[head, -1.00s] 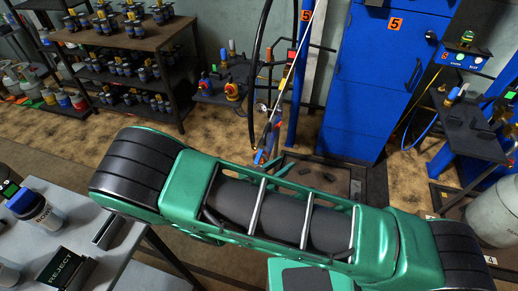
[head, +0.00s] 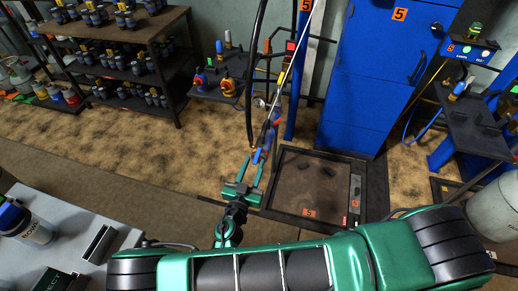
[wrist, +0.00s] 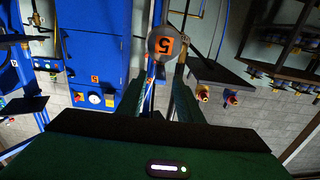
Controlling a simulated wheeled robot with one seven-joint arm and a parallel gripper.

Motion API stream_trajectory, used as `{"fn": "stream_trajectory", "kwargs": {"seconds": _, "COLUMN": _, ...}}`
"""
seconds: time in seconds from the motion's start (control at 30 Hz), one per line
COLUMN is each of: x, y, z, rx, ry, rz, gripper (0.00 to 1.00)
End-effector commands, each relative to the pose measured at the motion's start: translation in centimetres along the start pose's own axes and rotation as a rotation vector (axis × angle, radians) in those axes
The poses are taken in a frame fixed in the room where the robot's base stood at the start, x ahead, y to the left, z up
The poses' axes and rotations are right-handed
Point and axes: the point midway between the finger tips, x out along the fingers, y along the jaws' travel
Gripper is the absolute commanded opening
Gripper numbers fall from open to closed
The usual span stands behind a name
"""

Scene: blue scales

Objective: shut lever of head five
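Head five hangs at the end of a dark hose beside the blue post marked 5. Its blue lever (head: 257,156) shows low on it in the head view. In the wrist view a round grey part with an orange 5 tag (wrist: 166,46) lies straight ahead, beyond my fingers. My gripper (head: 254,161) is open, its two green fingers pointing at the head. The lever appears close to the fingertips, between them in the picture; I cannot tell whether they touch. The lever's exact angle is too small to read.
Below the head is a dark scale platform (head: 295,216) with a 5 tag. A blue cabinet (head: 372,85) stands behind it. A small stand with coloured valves (head: 205,90) is at the left of the post. A grey table (head: 75,225) is at lower left.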

Motion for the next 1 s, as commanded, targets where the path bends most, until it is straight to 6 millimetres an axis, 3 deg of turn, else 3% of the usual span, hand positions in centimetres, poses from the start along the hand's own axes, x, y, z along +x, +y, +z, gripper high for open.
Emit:
{"fn": "stream_trajectory", "kwargs": {"seconds": 0.2, "x": 4.0, "y": 0.0, "z": 0.0, "rx": 0.000, "ry": 0.001, "rz": 0.001, "gripper": 0.33}}
{"fn": "stream_trajectory", "kwargs": {"seconds": 0.4, "x": 6.5, "y": -0.1, "z": 0.0, "rx": 0.000, "ry": 0.000, "rz": -0.001, "gripper": 0.33}}
{"fn": "stream_trajectory", "kwargs": {"seconds": 0.87, "x": 7.5, "y": -0.1, "z": 0.0, "rx": -0.001, "ry": -0.001, "rz": -0.001, "gripper": 0.33}}
{"fn": "stream_trajectory", "kwargs": {"seconds": 1.0, "x": 7.5, "y": -0.1, "z": 0.0, "rx": -0.001, "ry": -0.001, "rz": -0.001, "gripper": 0.00}}
